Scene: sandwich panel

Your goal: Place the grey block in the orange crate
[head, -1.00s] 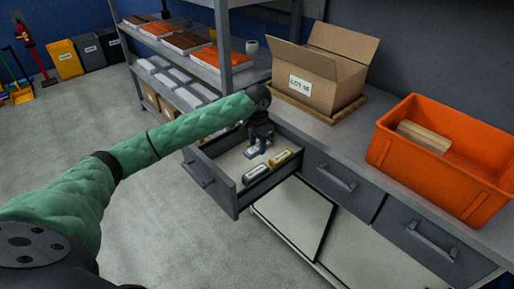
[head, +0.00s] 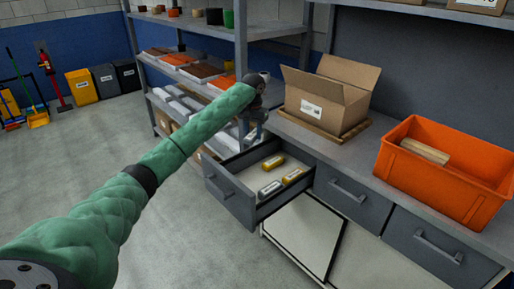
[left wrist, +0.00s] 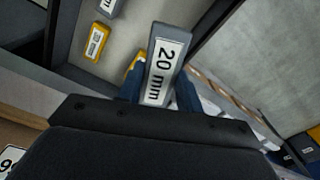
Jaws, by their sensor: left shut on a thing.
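The grey block (left wrist: 165,65), with a white "20 mm" label, is between the blue fingers of my left gripper (left wrist: 160,92) in the left wrist view. The gripper is shut on it. In the head view my left gripper (head: 251,132) is above the back of the open drawer (head: 228,196), and the held block is hard to make out there. The orange crate (head: 428,185) stands on the counter at the right, well apart from the gripper. My right gripper is not in view.
The drawer holds a yellow block (head: 292,175), another yellow block (head: 272,163) and a grey one (head: 270,188). An open cardboard box (head: 325,100) on a wooden board stands between gripper and crate. A beige block (head: 425,150) lies in the crate. Shelves (head: 242,60) stand behind.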

